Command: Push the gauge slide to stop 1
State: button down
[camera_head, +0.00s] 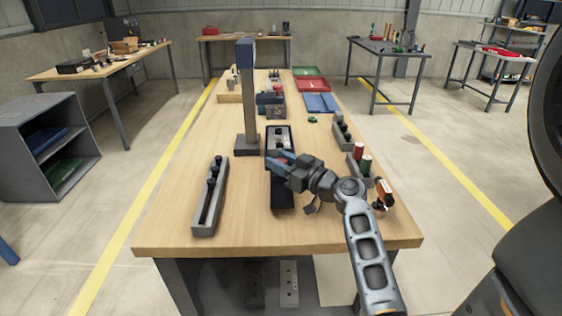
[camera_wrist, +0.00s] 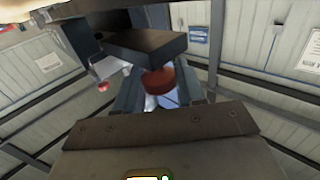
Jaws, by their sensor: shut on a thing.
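A long dark base (camera_head: 283,198), which looks like the gauge, lies lengthwise near the middle front of the table. My gripper (camera_head: 281,161) is over its far part, with blue-grey fingers pointing left. In the wrist view my gripper (camera_wrist: 160,95) has a finger on each side of a round red knob (camera_wrist: 160,82) and is shut on it. A dark flat block (camera_wrist: 146,44) is right by the knob. I take the knob to be part of the gauge slide. The fingers hide the slide in the head view, and I cannot make out the stop marks.
A tall grey post (camera_head: 248,105) with a blue top stands just left of the gripper. A grey rack (camera_head: 206,208) with black knobs lies at the front left. Racks with red and green parts (camera_head: 361,165) stand on the right. Blue (camera_head: 320,103) and red trays lie farther back.

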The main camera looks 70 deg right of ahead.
aim_at(280, 143)
jog(key=w+d+b, duration=0.1)
jog(key=d+b, duration=0.1)
jog(key=w+d+b, duration=0.1)
jog(key=d+b, duration=0.1)
jog(key=d, duration=0.1)
jog(key=w+d+b, duration=0.1)
jog(key=d+b, duration=0.1)
jog(key=d, duration=0.1)
jog(key=shift+w+f, duration=0.15)
jog(key=shift+w+d+r+b, duration=0.2)
jog(key=shift+d+b, duration=0.1)
jog(key=shift+d, duration=0.2)
jog(key=c, duration=0.8)
grip_release()
